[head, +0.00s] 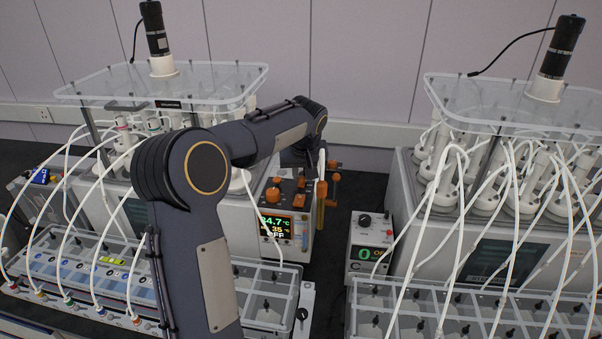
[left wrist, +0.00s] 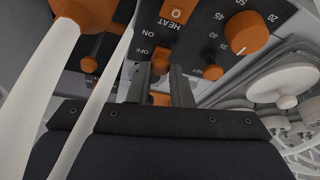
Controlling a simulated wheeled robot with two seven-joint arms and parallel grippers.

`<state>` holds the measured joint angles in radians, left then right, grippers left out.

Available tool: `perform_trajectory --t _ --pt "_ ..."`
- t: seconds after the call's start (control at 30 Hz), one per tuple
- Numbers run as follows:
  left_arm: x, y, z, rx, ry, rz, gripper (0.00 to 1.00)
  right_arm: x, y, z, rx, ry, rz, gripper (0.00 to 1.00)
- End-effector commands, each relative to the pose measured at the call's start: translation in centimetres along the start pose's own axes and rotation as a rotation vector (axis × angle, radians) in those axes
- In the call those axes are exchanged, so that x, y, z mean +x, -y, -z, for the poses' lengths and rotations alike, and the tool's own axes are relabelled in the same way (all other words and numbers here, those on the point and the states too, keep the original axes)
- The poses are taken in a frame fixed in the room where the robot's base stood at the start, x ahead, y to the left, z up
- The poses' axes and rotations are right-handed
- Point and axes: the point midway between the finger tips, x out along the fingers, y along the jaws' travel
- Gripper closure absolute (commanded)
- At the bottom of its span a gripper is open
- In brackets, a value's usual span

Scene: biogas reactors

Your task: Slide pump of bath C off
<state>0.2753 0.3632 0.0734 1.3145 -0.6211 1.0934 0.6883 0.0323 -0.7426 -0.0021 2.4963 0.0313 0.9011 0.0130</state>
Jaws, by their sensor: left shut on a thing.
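In the left wrist view my left gripper (left wrist: 161,88) is shut on a small orange slider knob (left wrist: 160,98) on a dark control panel (left wrist: 185,50). ON and OFF are printed beside this slider, with OFF nearer the knob; the exact slot position is partly hidden by my fingers. In the head view my left arm reaches across to the control unit (head: 290,200) of the left bath, and my wrist and the held knob are largely hidden. Its display (head: 283,227) shows a temperature, 35 and OFF. My right gripper is out of view.
White tubes (left wrist: 45,75) cross close to my gripper. A second bath (head: 430,210) with a green display stands to the right, across a narrow dark gap.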

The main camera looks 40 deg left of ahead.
Motion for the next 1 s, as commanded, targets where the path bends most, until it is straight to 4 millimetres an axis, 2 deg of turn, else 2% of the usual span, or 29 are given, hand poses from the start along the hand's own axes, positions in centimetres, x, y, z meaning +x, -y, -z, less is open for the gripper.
perform_trajectory --t 0.07,0.1,0.23,0.27,0.57,0.67,1.0 --pt "-0.1 0.0 0.3 -0.001 -0.011 -0.004 1.0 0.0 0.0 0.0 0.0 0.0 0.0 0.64" --pt "-0.1 0.0 0.3 -0.001 -0.012 -0.004 0.77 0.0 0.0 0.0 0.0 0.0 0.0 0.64" --pt "-0.1 0.0 0.3 -0.001 -0.01 -0.003 0.6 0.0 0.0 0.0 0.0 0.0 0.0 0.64" --pt "-0.1 0.0 0.2 -0.001 -0.01 -0.003 0.59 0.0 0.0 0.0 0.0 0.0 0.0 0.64" --pt "-0.3 0.0 0.2 -0.001 -0.009 -0.003 0.59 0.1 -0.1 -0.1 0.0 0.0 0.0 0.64" --pt "-1.4 -0.1 0.2 -0.002 -0.01 -0.004 0.59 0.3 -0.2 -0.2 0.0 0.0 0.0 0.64" --pt "-6.8 -0.1 0.1 -0.001 -0.011 -0.005 0.59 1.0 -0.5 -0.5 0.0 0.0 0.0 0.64"
